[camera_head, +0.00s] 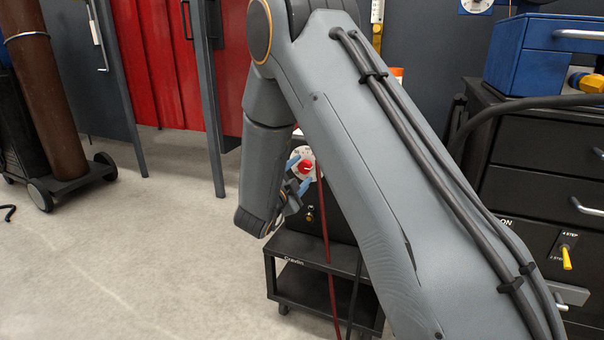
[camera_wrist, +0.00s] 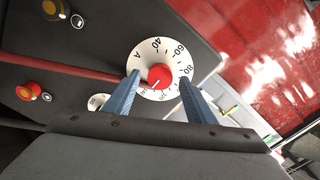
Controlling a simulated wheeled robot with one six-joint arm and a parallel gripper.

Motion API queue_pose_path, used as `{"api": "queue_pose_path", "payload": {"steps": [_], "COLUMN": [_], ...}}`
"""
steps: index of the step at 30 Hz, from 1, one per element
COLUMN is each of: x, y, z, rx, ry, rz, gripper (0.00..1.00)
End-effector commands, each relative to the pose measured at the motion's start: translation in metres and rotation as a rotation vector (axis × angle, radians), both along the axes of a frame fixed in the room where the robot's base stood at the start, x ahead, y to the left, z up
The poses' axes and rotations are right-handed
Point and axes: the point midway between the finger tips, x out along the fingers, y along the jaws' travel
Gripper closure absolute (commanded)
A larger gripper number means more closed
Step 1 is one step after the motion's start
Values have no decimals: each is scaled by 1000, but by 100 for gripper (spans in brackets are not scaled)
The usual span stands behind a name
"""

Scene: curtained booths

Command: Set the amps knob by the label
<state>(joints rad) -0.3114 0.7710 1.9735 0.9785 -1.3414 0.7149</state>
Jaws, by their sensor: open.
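The red amps knob (camera_wrist: 160,76) sits at the centre of a white dial (camera_wrist: 146,50) on a dark machine panel. The dial shows an A, 40, 60 and 80; its lower numbers are partly hidden and hard to read. A small pale mark on the knob faces the lower left in the wrist view. My gripper (camera_wrist: 159,81) is open, its two blue fingers reaching either side of the knob; I cannot tell whether they touch it. In the head view the knob (camera_head: 306,167) shows beside my gripper (camera_head: 299,173). I cannot make out a label giving a setting.
The machine stands on a black cart (camera_head: 290,262). A dark red cable (camera_head: 325,230) hangs down its front. A black drawer cabinet (camera_head: 535,150) with a blue toolbox (camera_head: 528,60) stands right. Red curtains (camera_head: 175,65) hang behind; open floor (camera_head: 130,250) lies left.

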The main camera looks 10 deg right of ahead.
Motion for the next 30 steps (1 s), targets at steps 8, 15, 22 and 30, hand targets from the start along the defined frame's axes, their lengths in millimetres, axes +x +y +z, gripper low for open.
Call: {"api": "queue_pose_path", "payload": {"steps": [8, 15, 22, 30], "x": [14, 14, 14, 14], "y": [-11, -10, -10, -10], "z": [0, 0, 0, 0], "rx": [0, -1, -1, -25], "ry": [0, 1, 1, 20], "rz": [0, 1, 1, 0], "gripper": [50, 55, 91, 91]}}
